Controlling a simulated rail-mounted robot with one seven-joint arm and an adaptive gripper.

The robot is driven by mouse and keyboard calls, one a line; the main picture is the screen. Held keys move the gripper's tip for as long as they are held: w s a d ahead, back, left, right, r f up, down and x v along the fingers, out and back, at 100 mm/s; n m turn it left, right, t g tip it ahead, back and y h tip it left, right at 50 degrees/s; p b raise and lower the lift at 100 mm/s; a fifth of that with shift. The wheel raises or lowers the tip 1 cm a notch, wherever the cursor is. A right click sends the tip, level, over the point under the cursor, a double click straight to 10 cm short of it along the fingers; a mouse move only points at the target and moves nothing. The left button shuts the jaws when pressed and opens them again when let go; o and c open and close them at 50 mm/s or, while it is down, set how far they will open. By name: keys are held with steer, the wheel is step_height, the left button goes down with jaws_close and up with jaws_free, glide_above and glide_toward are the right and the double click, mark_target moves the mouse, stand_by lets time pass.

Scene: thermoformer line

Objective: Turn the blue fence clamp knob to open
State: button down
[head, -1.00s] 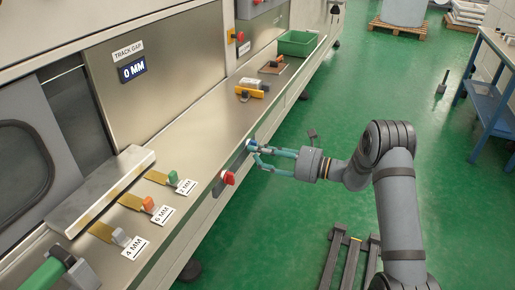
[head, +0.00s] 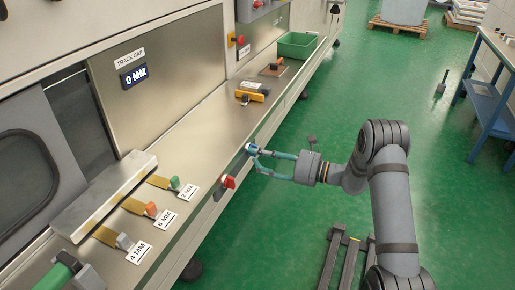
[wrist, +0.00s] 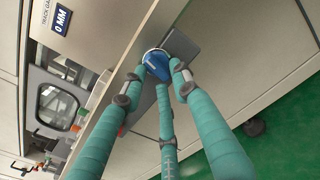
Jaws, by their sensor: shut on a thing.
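The blue fence clamp knob (head: 251,148) sits on the front face of the machine's steel ledge. In the wrist view the blue knob (wrist: 156,66) shows between the fingertips, with a pale ring at its far side. My gripper (head: 256,154) reaches it from the right, and its teal fingers are closed around the knob. In the wrist view my gripper (wrist: 155,76) has grey-jointed fingertips on either side of the knob and a third finger below it. The contact spots are partly hidden.
A red knob (head: 229,182) is on the same front face, nearer the camera. Gauge tabs with coloured grips lie on the ledge beside labels for 2, 6 and 4 MM. The track gap display (head: 134,76) reads 0 MM.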

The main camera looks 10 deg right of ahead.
steer(key=shift+w+d+r+m+t, duration=0.15)
steer(key=shift+w+r+t, duration=0.15)
steer(key=shift+r, duration=0.2)
steer(key=shift+w+d+r+m+t, duration=0.15)
steer(key=shift+w+r+t, duration=0.1)
steer(key=shift+r, duration=0.25)
steer(key=shift+a, duration=0.1)
steer(key=shift+s+r+m+p, duration=0.1)
steer(key=shift+r+m+p, duration=0.1)
steer(key=shift+m+p, duration=1.25)
steer(key=c, duration=1.6)
jaws_free()
steer(key=shift+f, duration=0.1)
steer(key=shift+c, duration=0.2)
steer(key=o, duration=0.5)
steer(key=shift+s+a+f, duration=0.1)
steer(key=shift+s+f, duration=0.1)
steer(key=shift+f, duration=0.05)
steer(key=v, duration=1.2)
steer(key=shift+w, duration=0.1)
